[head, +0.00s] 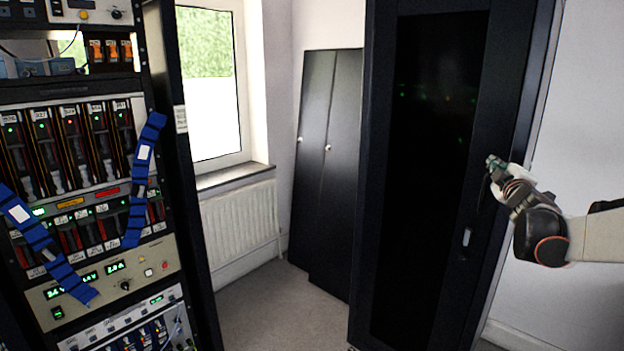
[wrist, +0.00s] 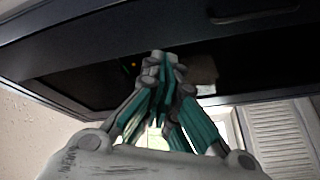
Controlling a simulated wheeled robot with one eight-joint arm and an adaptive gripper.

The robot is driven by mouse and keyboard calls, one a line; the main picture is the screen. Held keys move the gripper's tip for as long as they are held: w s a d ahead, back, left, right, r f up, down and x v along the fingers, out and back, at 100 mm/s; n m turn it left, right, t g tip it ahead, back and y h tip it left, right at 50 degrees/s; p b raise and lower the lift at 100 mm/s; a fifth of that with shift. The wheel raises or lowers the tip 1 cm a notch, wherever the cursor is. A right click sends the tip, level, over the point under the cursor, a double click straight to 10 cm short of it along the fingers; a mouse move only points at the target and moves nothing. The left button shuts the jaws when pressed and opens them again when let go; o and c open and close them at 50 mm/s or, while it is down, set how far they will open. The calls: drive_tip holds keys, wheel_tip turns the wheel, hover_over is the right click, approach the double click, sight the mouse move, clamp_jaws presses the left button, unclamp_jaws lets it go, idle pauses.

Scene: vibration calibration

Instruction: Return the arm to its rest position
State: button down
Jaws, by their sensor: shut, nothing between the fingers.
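My arm reaches in from the right edge of the head view. My gripper (head: 492,163) is at its end, in front of the right side of a tall black cabinet with a dark glass door. In the wrist view my gripper (wrist: 160,58) points toward the cabinet, its green and grey fingers closed together at the tips. Nothing shows between the fingers. I cannot tell from these views how far the fingertips are from the cabinet.
The black cabinet (head: 425,180) stands right of centre. An instrument rack (head: 85,190) with blue straps fills the left. Behind are a window (head: 210,80), a radiator (head: 240,222) and dark panels (head: 328,165). Bare floor (head: 285,310) lies between rack and cabinet.

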drive_tip(key=s+a+f+m+g+y, duration=0.1)
drive_tip(key=s+a+m, duration=0.1)
drive_tip(key=s+a, duration=0.45)
drive_tip(key=s+a+m+g+y, duration=0.1)
drive_tip(key=s+a+m+g, duration=0.2)
drive_tip(key=a, duration=0.7)
drive_tip(key=s+a+f+m+y, duration=0.1)
drive_tip(key=s+a+m, duration=0.1)
drive_tip(key=s+a, duration=0.55)
drive_tip(key=s+a+f+m+g+y, duration=0.1)
drive_tip(key=s+a+f+g, duration=0.2)
drive_tip(key=s+f, duration=0.6)
drive_tip(key=s+a+f+m+g+y, duration=0.1)
drive_tip(key=s+a+f+g, duration=0.3)
drive_tip(key=s, duration=1)
drive_tip(key=a+f, duration=0.3)
drive_tip(key=f, duration=0.1)
drive_tip(key=shift+s+a+f+y, duration=0.25)
drive_tip(key=shift+a+f+y, duration=0.05)
drive_tip(key=shift+f+y, duration=0.1)
drive_tip(key=c, duration=2.3)
unclamp_jaws()
